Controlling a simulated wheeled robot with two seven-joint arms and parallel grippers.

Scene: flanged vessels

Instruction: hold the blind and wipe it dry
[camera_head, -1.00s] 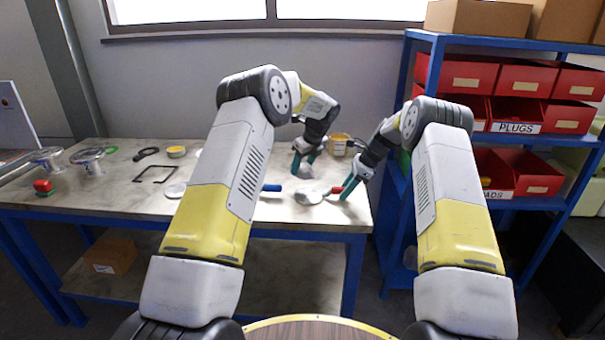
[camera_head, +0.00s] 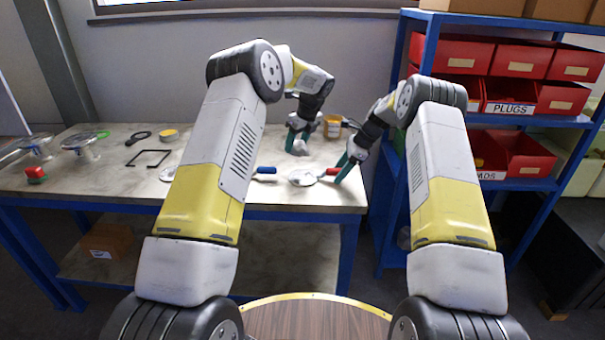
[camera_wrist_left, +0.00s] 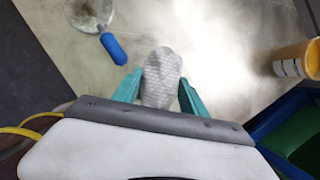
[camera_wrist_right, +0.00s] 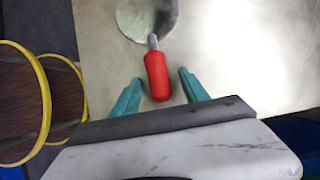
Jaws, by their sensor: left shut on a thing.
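A round grey metal blind (camera_head: 302,178) with a red handle (camera_head: 331,171) lies flat on the bench. In the right wrist view the blind (camera_wrist_right: 143,17) is cut off at the top, with a darker patch at its right. My right gripper (camera_head: 346,168) is open, its teal fingers on either side of the red handle's end, with gaps visible in the right wrist view (camera_wrist_right: 160,95). My left gripper (camera_head: 298,142) is shut on a crumpled grey-white wipe (camera_wrist_left: 161,78), held above the bench behind the blind.
A blue handle (camera_head: 265,170) lies left of the blind; its disc (camera_wrist_left: 90,14) shows in the left wrist view. A yellow tub (camera_head: 332,126) stands behind. Flanged vessels (camera_head: 80,146) stand at left. A blue shelf (camera_head: 428,60) with red bins borders the right.

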